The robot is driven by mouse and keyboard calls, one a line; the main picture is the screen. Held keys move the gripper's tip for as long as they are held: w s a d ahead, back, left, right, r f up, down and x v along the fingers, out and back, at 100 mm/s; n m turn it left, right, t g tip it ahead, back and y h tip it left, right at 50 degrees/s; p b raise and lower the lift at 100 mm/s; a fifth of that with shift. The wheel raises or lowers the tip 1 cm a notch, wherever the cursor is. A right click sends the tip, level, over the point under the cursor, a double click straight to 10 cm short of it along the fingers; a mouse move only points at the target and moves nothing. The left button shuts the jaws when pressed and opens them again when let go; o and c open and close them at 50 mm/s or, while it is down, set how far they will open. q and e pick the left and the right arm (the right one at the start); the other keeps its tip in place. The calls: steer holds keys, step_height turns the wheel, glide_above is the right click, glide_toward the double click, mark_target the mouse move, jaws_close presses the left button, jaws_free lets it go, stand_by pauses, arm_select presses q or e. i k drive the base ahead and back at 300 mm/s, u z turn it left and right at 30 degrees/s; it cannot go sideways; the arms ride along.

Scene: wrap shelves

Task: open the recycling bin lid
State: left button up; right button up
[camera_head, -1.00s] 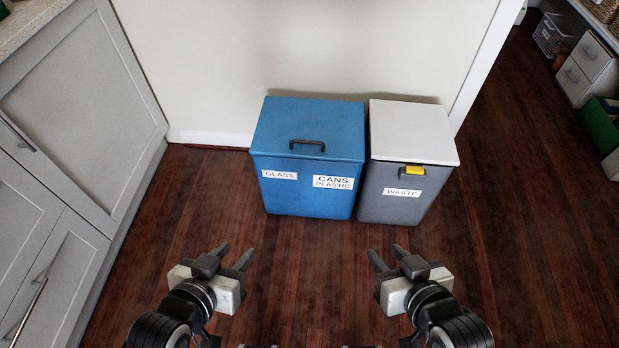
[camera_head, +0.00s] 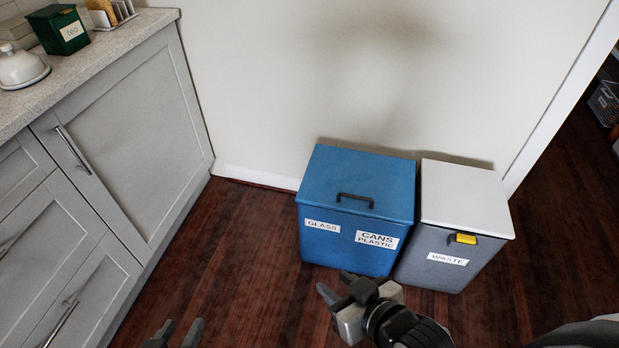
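The blue recycling bin (camera_head: 325,246) stands on the floor against the wall, labelled GLASS and CANS PLASTIC. Its blue lid (camera_head: 362,175) is closed, with a dark handle (camera_head: 355,200) near the front edge. My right gripper (camera_head: 335,284) is just in front of the bin's lower front, below the lid handle, with nothing between its fingers; its fingers are apart. Whether it touches the bin cannot be told. My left gripper (camera_head: 174,334) is at the bottom edge, left of the bin. Only its fingertips show, apart and empty.
A grey waste bin (camera_head: 430,266) with a white lid and yellow latch stands close at the right of the blue bin. Grey cabinets (camera_head: 135,130) line the left side, with a counter above holding a green tea box (camera_head: 60,32). The floor between cabinets and bin is clear.

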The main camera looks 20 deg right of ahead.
mark_target(377, 186)
steer(key=u, duration=0.15)
steer(key=i, duration=0.9)
steer(key=z, duration=0.8)
steer(key=i, duration=0.4)
steer(key=z, duration=0.5)
